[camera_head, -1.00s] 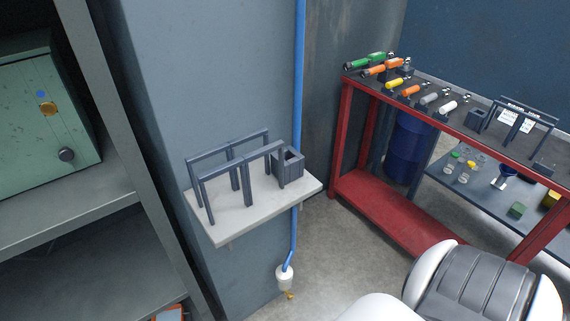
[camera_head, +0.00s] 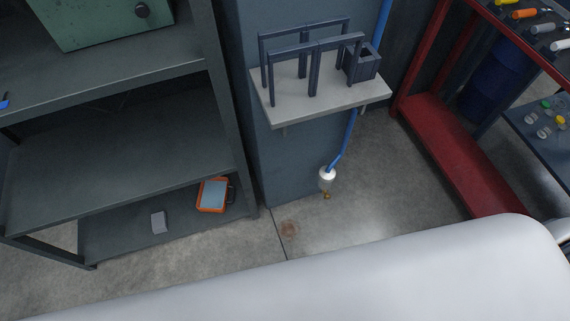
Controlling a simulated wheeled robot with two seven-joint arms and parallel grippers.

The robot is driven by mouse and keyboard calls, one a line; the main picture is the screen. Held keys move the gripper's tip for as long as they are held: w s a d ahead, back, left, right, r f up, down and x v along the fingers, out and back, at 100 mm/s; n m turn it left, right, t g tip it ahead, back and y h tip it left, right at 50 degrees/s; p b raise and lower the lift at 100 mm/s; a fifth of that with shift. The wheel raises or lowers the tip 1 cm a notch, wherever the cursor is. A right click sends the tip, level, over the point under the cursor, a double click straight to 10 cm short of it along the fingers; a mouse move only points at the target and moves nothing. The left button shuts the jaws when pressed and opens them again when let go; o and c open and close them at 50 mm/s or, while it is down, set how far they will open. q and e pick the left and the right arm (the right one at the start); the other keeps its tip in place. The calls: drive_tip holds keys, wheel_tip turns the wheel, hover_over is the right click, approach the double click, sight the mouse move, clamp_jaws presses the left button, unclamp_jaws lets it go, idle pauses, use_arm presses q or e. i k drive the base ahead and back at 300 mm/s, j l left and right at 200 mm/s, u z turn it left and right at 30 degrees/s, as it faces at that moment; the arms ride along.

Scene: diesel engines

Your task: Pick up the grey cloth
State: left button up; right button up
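A small light grey rectangular item (camera_head: 158,221) lies on the bottom shelf of the dark rack at the left. It may be the grey cloth, folded, but it is too small to tell. An orange-framed item with a pale blue-grey face (camera_head: 212,195) is to its right on the same shelf. Neither of my grippers is in view. A large white part of my own body fills the bottom of the view and hides the floor there.
The dark metal rack (camera_head: 115,195) has shelves above the grey item and a post on its right. A wall shelf (camera_head: 320,100) holds dark frames. A red workbench (camera_head: 455,150) stands at the right. Concrete floor (camera_head: 350,210) is open between them.

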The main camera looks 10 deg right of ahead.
sight(159, 219)
drive_tip(key=u, duration=1.2)
drive_tip(key=i+j+z, duration=0.1)
drive_tip(key=j+z, duration=0.25)
drive_tip(key=j, duration=0.35)
